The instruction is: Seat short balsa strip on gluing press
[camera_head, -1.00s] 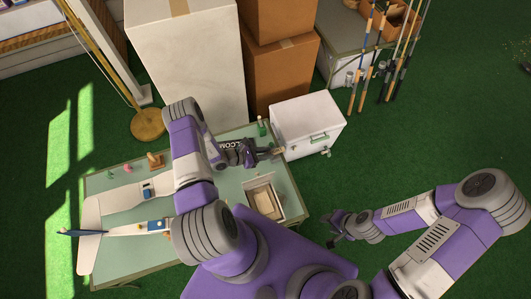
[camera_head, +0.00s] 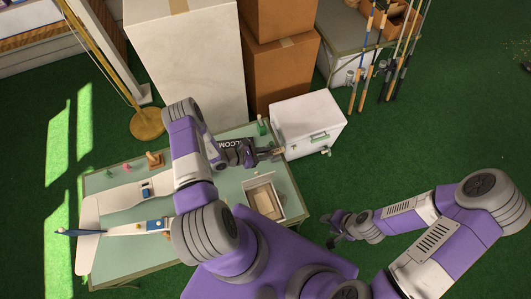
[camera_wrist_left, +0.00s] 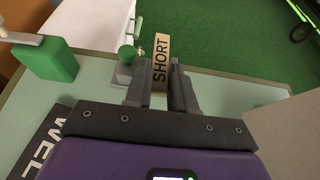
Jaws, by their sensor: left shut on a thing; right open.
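My left gripper (camera_head: 276,153) is over the right part of the green-topped table (camera_head: 215,190), near the white cooler. In the left wrist view it is shut on a pale wooden strip marked SHORT (camera_wrist_left: 162,50), which stands out beyond the fingertips (camera_wrist_left: 160,82). A small grey fixture with a green knob (camera_wrist_left: 126,56) is just left of the strip in that view and looks like the gluing press. I cannot tell whether the strip touches it. My right gripper (camera_head: 336,229) is open and empty, off the table's right side over the green floor.
A white cooler (camera_head: 308,125) stands beside the table's far right corner. An open box (camera_head: 282,211) and a white model plane (camera_head: 122,198) occupy the table. Tall boxes (camera_head: 185,60) stand behind.

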